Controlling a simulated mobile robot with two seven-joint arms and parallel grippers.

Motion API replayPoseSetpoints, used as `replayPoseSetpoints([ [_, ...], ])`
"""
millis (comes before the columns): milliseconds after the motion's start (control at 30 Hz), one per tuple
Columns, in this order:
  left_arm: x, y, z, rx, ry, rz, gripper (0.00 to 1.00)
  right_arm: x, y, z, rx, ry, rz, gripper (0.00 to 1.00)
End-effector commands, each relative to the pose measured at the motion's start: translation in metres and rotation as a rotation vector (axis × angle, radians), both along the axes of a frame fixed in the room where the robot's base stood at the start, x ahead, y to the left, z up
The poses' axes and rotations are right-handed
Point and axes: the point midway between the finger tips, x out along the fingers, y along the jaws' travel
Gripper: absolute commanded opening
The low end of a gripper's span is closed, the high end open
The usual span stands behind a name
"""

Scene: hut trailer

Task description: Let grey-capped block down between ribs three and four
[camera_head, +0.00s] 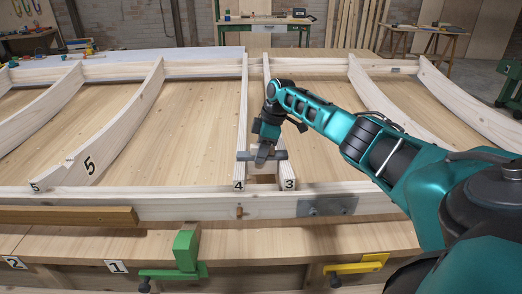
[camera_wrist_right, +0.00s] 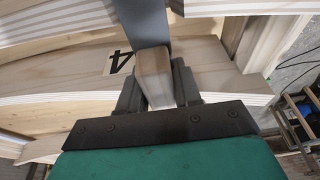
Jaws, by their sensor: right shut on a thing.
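Rib four (camera_head: 243,110) and rib three (camera_head: 287,178) stand close together, with a narrow gap between them and their numbers at the near ends. My right gripper (camera_head: 264,150) is over this gap, shut on the grey-capped block (camera_wrist_right: 155,80). In the wrist view the block's pale wooden body is between the dark fingers, and its grey cap extends toward the top of the picture. The rib face marked 4 (camera_wrist_right: 85,70) shows behind it. In the head view a grey bar crosses above both ribs; whether it touches them I cannot tell. My left gripper is out of view.
Rib five (camera_head: 95,150) curves away at the left, and more curved ribs (camera_head: 375,95) stand at the right. The front rail (camera_head: 180,205) carries a metal plate (camera_head: 327,206).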

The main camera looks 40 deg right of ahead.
Motion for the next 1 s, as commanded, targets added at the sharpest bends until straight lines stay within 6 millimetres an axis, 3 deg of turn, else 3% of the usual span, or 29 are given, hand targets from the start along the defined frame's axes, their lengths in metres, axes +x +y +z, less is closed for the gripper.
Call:
replayPoseSetpoints([
  [1000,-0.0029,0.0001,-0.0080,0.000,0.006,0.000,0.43,0.0004,0.0001,-0.0105,0.000,-0.001,0.000,0.00],
])
